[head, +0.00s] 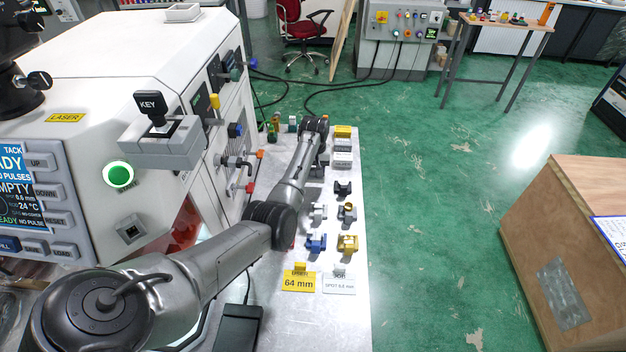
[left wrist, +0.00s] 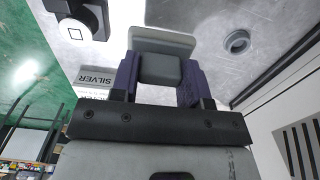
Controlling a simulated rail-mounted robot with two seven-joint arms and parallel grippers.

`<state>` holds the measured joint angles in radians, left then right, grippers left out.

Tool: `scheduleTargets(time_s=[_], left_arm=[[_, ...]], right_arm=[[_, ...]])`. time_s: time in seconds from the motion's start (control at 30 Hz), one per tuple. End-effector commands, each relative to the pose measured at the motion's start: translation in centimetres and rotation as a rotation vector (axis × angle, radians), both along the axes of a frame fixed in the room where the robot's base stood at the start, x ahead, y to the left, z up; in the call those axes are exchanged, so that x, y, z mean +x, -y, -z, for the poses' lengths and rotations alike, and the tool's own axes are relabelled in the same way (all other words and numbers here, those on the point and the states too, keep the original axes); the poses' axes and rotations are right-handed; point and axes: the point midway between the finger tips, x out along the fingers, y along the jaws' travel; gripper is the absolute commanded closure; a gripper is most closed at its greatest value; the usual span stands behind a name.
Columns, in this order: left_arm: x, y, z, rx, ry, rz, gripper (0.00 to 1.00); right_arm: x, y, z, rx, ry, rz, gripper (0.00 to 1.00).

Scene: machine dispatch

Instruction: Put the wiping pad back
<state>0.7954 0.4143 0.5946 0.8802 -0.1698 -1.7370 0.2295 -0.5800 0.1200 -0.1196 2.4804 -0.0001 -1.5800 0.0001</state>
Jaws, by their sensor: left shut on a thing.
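My left gripper (left wrist: 160,90) shows in the left wrist view with its purple fingers shut on a grey block. The block carries a wider pale grey plate, and I take this to be the wiping pad (left wrist: 161,41). The pad is over or close to the grey metal bench top; I cannot tell whether it touches. In the head view my left arm reaches along the bench (head: 338,318) to its far end, where the arm hides most of the gripper and the pad. My right gripper is in neither view.
A white laser machine (head: 85,85) with a KEY switch (head: 152,107) and side knobs borders the bench on the left. Blue (head: 316,242), yellow (head: 348,244) and black (head: 343,188) fixtures stand along the bench. A round socket (left wrist: 237,42) and a SILVER label (left wrist: 96,78) are near the gripper.

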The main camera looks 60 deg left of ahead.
Motion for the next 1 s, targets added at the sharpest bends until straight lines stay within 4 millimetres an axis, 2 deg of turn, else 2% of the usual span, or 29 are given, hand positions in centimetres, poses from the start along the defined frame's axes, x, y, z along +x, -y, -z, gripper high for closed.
scheduleTargets(time_s=[0.27,0.57,0.87,0.9,1.0], left_arm=[[-0.3,-0.6,0.9,0.000,0.000,0.002,0.77],[-0.3,-0.6,4.4,0.000,-0.001,0.001,0.77],[-0.3,-0.6,4.5,0.001,-0.001,0.001,0.77],[-0.3,-0.6,4.5,0.001,-0.001,0.001,0.56],[-0.3,-0.5,4.5,0.000,0.000,0.001,0.47]], right_arm=[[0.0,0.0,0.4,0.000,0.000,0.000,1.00],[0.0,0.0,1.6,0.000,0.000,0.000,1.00],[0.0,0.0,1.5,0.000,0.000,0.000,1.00],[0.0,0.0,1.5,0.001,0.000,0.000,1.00],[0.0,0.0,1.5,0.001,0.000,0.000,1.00]])
